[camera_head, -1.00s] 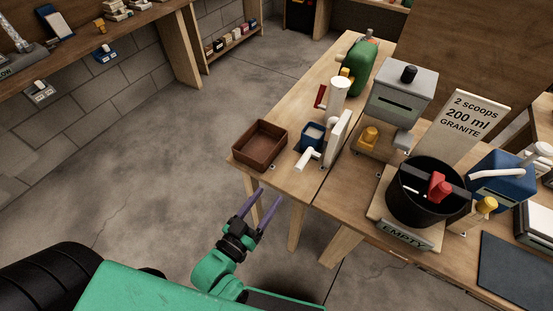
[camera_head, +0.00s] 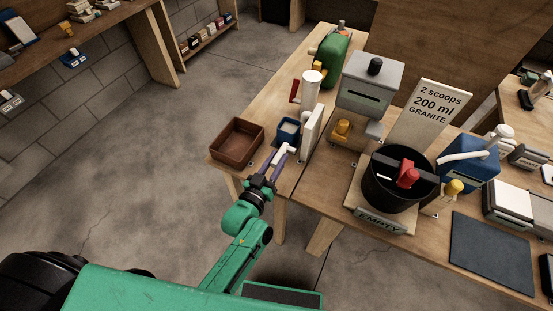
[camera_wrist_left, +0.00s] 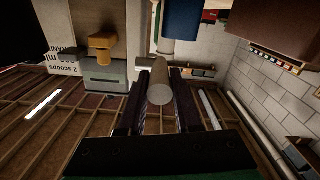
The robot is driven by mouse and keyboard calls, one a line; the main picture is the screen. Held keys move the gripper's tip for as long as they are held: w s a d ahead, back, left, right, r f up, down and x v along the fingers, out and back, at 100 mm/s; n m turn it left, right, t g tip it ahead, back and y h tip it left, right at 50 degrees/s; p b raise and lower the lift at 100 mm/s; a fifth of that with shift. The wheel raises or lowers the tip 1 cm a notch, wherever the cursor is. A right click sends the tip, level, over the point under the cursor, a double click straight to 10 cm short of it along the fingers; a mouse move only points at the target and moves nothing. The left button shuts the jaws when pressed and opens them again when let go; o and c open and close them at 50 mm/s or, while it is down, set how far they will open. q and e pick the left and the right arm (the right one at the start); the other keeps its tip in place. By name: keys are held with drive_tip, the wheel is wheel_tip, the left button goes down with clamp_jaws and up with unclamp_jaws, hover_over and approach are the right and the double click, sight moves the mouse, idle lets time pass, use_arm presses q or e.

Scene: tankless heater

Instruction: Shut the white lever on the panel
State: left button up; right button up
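The white lever (camera_head: 287,148) sticks out toward me from the low end of a thin white upright panel (camera_head: 311,134) on the wooden table. My left gripper (camera_head: 274,165) is at the lever, with its purple fingers pointing up at it. In the left wrist view the lever's round, pale end (camera_wrist_left: 160,92) lies between the two dark fingers. The fingers look apart, with a narrow gap on each side of the lever; contact is not clear. The fingers hide part of the lever in the head view. My right gripper is not in view.
A brown open tray (camera_head: 236,142) stands left of the lever, and a small blue box (camera_head: 288,131) just behind it. A white cylinder (camera_head: 311,88) and a grey machine (camera_head: 369,82) stand farther back. A black pot (camera_head: 388,192) is at the right. Open floor lies left of the table.

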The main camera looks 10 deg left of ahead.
use_arm(q)
clamp_jaws()
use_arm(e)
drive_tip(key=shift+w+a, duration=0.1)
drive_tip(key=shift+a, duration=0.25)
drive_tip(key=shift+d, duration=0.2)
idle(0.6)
use_arm(q)
drive_tip(key=shift+f, duration=0.1)
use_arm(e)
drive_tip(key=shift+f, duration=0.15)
